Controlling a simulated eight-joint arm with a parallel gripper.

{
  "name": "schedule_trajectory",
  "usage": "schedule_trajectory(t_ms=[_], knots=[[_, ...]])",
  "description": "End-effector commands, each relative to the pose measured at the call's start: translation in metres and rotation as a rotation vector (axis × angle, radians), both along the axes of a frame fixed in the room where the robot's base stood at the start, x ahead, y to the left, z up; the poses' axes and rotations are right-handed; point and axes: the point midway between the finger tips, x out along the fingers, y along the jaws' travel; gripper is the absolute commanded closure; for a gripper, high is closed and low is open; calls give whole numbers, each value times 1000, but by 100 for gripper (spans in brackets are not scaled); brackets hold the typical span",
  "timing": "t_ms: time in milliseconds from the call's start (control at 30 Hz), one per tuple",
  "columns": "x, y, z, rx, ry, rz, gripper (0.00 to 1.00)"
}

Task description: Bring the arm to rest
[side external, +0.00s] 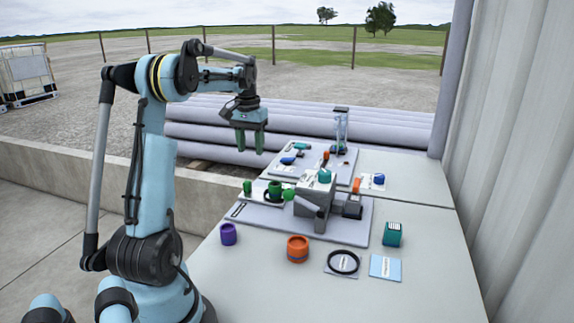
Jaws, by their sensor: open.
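My gripper (251,141) hangs from the blue arm in the upper middle of the side external view. Its two green fingers point down and are apart, with nothing between them. It is in the air, above and to the left of the table's objects, with the grey pipes behind it. It touches nothing that I can see. The arm is raised and bent at the elbow, with its forearm reaching to the right.
The table (420,275) holds a grey manifold block (318,204), green fittings (274,192), a purple cup (228,234), an orange ring piece (297,249), a black ring (343,262) and a teal box (393,234). A clear column (341,130) stands at the back. A corrugated wall (520,150) bounds the right.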

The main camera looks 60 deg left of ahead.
Motion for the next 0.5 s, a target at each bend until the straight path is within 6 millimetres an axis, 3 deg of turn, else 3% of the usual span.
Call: schedule_trajectory(t_ms=[233,500], knots=[[40,-101,23,94,-100,-185,51],[46,-215,28,173,-247,-388,51]])
